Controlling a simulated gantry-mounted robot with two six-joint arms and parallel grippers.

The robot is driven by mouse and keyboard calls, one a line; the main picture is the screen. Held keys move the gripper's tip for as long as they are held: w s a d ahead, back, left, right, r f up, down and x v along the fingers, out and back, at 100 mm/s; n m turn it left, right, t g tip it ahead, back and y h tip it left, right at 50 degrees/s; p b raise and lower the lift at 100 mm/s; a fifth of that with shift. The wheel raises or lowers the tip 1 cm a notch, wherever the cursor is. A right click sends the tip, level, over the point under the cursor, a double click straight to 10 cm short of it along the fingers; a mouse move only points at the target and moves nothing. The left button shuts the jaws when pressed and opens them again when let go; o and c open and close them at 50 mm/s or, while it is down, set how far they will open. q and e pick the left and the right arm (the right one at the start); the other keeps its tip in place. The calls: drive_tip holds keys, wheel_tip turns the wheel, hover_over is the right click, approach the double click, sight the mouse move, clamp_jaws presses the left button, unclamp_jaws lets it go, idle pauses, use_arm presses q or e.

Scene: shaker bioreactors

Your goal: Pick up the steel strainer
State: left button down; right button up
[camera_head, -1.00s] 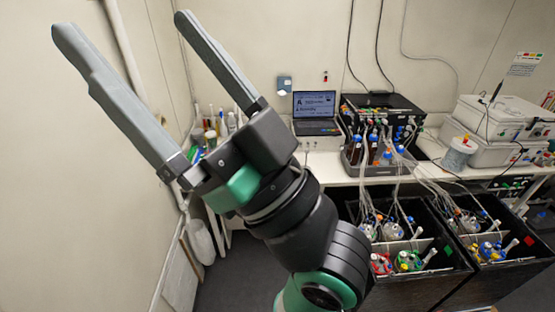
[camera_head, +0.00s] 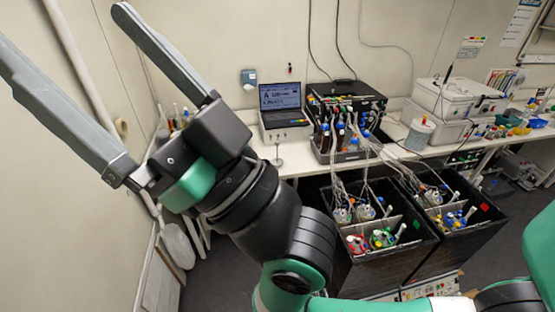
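My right gripper (camera_head: 62,35) fills the left of the view, its arm coming in from the lower right. Its two long grey fingers are spread wide, point up and left, and hold nothing. One fingertip reaches the left picture edge. I cannot clearly make out a steel strainer. A small pale item with a round base and a thin stem (camera_head: 278,161) is on the bench in front of the laptop, to the right of the gripper body. It is too small to tell whether it is the strainer. My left gripper is not in view.
The white bench (camera_head: 300,166) runs along the back wall with a laptop (camera_head: 282,104), a black bioreactor unit (camera_head: 345,92) and white boxes (camera_head: 458,97). Black open-topped bins (camera_head: 385,262) with coloured-cap bottles stand in front. Tubes hang between bench and bins. Bottles behind the gripper are partly hidden.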

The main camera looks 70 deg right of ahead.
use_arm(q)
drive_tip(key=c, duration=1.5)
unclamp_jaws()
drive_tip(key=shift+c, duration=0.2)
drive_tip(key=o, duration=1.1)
